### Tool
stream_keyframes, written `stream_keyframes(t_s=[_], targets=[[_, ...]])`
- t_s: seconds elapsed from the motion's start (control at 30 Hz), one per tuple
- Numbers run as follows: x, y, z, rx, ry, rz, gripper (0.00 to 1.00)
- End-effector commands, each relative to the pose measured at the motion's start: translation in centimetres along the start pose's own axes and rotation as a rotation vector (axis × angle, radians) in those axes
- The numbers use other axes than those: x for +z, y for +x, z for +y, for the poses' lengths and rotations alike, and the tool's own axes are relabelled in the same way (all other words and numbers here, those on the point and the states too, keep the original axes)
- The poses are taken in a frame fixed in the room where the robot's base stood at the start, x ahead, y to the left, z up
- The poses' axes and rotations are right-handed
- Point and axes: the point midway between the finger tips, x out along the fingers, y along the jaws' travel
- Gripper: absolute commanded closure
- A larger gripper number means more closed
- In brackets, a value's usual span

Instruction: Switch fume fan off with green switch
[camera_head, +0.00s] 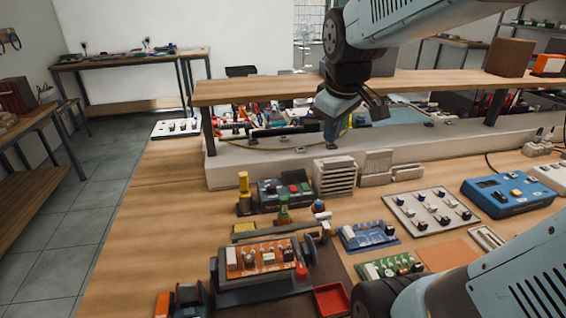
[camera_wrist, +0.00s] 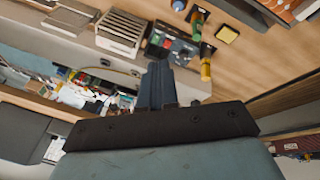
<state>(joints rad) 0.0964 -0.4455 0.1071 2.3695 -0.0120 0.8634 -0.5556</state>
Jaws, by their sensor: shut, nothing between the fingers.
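A dark control box (camera_head: 287,191) with a red knob and other small controls stands on the bench, in front of the pale ledge. It also shows in the wrist view (camera_wrist: 170,44), just beyond my fingertips. I cannot make out which control is a green switch, and no fan is clearly identifiable. My gripper (camera_head: 332,135) points down above the ledge, behind and to the right of the box, apart from it. In the wrist view my gripper (camera_wrist: 158,68) has its fingers together and empty.
A wooden shelf (camera_head: 380,84) runs close behind my gripper. A green-topped piece (camera_head: 283,210) and a yellow piece (camera_head: 244,184) stand near the box. Slatted blocks (camera_head: 335,176) are to its right. A blue device (camera_head: 508,192) lies farther right.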

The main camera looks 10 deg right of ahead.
Motion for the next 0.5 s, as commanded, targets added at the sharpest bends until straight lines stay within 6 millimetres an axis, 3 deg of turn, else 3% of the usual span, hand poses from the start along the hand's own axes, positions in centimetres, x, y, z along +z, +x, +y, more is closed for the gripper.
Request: stream_keyframes(t_s=[0.5], targets=[[-6.5, 8.7, 3.9, -0.122, -0.601, -0.088, 1.0]])
